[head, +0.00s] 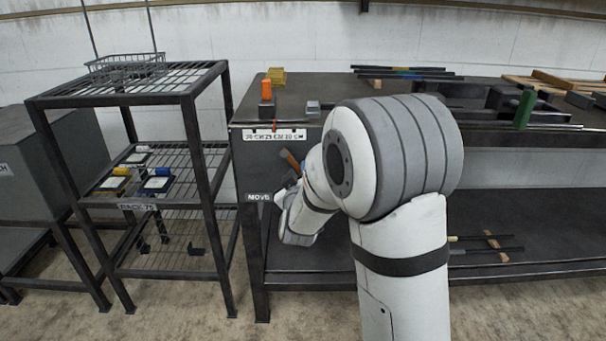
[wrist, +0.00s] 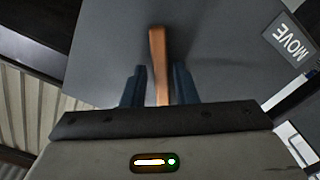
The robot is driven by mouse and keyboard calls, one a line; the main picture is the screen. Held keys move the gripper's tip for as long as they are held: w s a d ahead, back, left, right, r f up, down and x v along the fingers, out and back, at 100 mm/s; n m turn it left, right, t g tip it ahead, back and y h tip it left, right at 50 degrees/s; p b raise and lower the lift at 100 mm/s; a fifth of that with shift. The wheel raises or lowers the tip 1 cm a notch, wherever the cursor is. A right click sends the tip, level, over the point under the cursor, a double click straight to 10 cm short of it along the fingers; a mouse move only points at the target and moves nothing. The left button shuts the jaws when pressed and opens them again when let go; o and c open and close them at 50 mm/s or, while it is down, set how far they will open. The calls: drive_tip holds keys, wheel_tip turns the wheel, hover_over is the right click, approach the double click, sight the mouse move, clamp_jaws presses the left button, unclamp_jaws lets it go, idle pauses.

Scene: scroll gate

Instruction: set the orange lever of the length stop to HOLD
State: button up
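The orange lever (head: 290,160) sticks out from the dark front panel of the bench, tilted up and to the left in the head view. In the wrist view the lever (wrist: 158,60) stands between the two dark blue fingers of my gripper (wrist: 160,88). The fingers are apart, with a narrow gap visible on each side of the lever. A MOVE label (head: 259,197) is on the panel below and left of the lever; it also shows in the wrist view (wrist: 292,42). I see no readable HOLD label. My arm hides part of the panel.
A bench (head: 262,125) carries an orange-topped block (head: 266,92), a yellow bin (head: 276,76) and long bars (head: 405,72). A wire rack (head: 190,97) stands close to the bench's left. The floor in front of the rack is clear.

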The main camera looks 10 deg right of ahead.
drive_tip(key=shift+o, duration=0.9)
drive_tip(key=shift+f, duration=0.15)
drive_tip(key=shift+s, duration=0.1)
drive_tip(key=s+a+p, duration=0.1)
drive_tip(key=s, duration=0.6)
drive_tip(key=shift+s, duration=0.35)
